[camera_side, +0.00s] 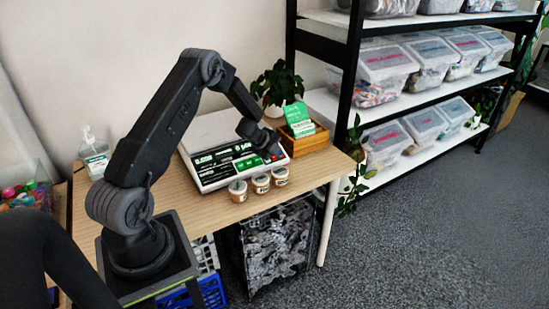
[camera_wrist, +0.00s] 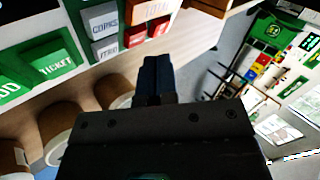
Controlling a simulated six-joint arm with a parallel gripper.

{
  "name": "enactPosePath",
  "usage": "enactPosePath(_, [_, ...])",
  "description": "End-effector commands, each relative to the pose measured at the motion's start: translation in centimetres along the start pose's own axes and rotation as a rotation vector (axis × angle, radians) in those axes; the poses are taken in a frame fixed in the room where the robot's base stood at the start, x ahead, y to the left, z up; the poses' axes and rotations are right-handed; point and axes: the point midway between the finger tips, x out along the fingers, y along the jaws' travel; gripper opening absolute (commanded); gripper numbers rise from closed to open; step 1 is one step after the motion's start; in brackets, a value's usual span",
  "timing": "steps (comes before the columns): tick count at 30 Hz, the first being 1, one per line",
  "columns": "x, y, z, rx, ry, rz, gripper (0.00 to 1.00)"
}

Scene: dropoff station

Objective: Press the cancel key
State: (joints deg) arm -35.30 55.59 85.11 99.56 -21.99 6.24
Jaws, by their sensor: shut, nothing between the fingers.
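The scale (camera_side: 213,128) is a white machine with a dark display and a key panel along its front. In the wrist view its panel shows green keys, one reading TICKET (camera_wrist: 47,63), grey keys (camera_wrist: 103,18), and an orange-red key (camera_wrist: 150,8). Two smaller red keys (camera_wrist: 158,27) (camera_wrist: 132,36) lie just ahead of my fingertips; I cannot read which one is the cancel key. My gripper (camera_wrist: 156,62) is shut and empty, over the panel's front right edge. In the side view my gripper (camera_side: 272,152) hides part of the panel's right end. I cannot tell whether it touches a key.
Several small jars (camera_side: 261,183) stand on the wooden table (camera_side: 170,215) right in front of the scale. A wooden box (camera_side: 306,143) with a green card (camera_side: 299,120) stands to its right. A potted plant (camera_side: 277,85) is behind. A sanitizer bottle (camera_side: 94,155) is at left.

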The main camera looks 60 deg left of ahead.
Motion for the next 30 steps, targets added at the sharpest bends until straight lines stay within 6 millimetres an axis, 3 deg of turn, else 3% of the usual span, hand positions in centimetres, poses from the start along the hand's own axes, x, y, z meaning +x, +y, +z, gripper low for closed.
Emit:
enactPosePath(15, [-3.1, -2.3, -2.3, 0.001, 0.0, -0.001, 0.0])
enactPosePath(30, [-3.5, -2.5, -2.5, 0.001, 0.0, 0.0, 0.0])
